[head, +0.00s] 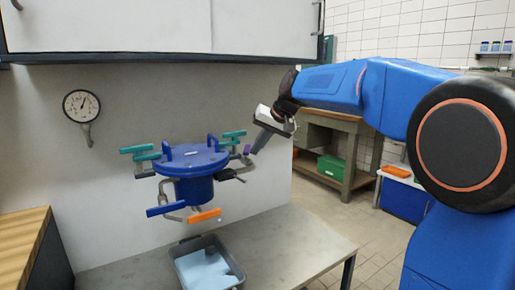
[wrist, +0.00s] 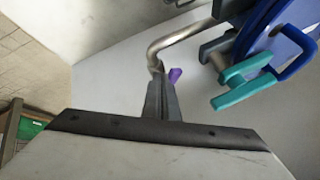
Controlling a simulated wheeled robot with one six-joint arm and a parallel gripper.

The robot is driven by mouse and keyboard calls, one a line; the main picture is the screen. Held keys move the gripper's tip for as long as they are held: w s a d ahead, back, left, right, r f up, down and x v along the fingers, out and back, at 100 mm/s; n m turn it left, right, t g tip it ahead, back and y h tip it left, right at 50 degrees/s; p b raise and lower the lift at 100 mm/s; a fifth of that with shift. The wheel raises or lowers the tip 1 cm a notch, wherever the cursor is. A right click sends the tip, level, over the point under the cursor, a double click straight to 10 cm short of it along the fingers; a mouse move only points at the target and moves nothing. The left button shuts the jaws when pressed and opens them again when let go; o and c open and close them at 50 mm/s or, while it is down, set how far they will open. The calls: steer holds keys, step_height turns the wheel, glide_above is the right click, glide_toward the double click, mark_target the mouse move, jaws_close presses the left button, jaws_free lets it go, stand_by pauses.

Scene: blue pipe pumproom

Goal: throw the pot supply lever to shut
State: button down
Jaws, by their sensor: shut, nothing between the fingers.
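A round blue pot (head: 192,160) with a bolted lid is fixed at the wall, with pipes and coloured levers around it. Teal levers (head: 138,149) are at its left and more (head: 233,134) at its right. A blue lever (head: 165,210) and an orange lever (head: 204,216) are below. A small purple lever (head: 246,149) is at the right. No label shows which is the pot supply lever. My gripper (head: 252,151) is shut and empty at the purple lever. In the wrist view the purple lever (wrist: 175,76) shows just past my fingertips (wrist: 161,84), partly hidden; contact is unclear.
A bent metal pipe (wrist: 165,40) and a teal handle (wrist: 246,84) are close to my fingers. A grey tub (head: 207,264) stands on the bench (head: 290,245) below. A gauge (head: 82,106) is on the wall. A cabinet (head: 130,25) hangs above.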

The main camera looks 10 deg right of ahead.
mark_target(244, 152)
steer(key=shift+s+a, duration=0.2)
steer(key=shift+a, duration=0.25)
stand_by(0.4)
steer(key=shift+s+a, duration=0.1)
steer(key=shift+a, duration=1.3)
